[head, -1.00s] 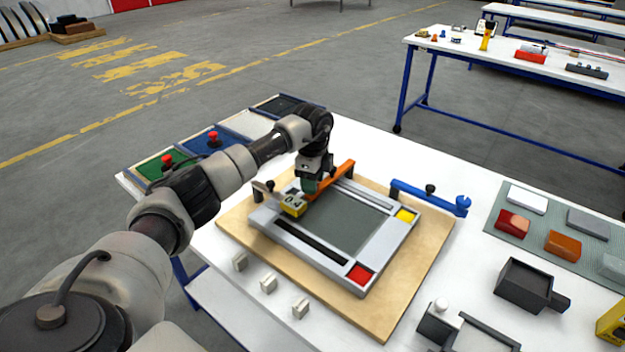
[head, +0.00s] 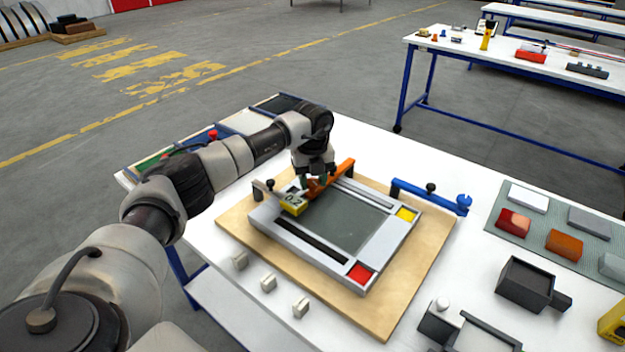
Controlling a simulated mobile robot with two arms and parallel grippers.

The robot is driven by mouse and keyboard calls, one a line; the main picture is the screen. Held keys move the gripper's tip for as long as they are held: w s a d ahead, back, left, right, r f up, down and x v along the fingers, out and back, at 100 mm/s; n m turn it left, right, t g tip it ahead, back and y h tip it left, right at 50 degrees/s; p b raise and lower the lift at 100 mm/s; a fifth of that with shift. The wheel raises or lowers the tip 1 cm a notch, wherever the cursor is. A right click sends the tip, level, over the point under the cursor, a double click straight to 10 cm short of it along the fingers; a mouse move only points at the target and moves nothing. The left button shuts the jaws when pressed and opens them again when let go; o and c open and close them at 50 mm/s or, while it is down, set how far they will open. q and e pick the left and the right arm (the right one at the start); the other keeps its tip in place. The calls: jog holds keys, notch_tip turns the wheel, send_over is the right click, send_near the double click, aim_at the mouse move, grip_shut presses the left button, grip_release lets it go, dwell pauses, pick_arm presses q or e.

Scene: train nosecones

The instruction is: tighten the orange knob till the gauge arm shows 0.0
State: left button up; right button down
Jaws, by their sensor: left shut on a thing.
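My left gripper (head: 312,183) reaches down over the far left part of the frame on the board. It is shut at the lower end of the orange gauge arm (head: 338,174), where the orange knob would be; its fingers hide most of the knob. A yellow readout block (head: 294,204) sits just left of the gripper and appears to read 0.2. The grey frame (head: 318,264) with a dark panel lies flat on the wooden board (head: 402,300). My right gripper is not in view.
A blue arm with a knob (head: 428,197) stands right of the frame. A mat with coloured blocks (head: 540,215) and a dark box (head: 525,283) lie at right. Trays (head: 215,138) are at back left.

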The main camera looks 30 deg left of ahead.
aim_at(313, 181)
pick_arm(q)
jog(key=m, duration=0.4)
jog(key=shift+m, duration=0.4)
jog(key=shift+r, duration=0.1)
jog(key=o, duration=0.9)
notch_tip(313, 181, up, 11)
jog(key=shift+f+b, duration=0.15)
jog(key=shift+b, duration=0.95)
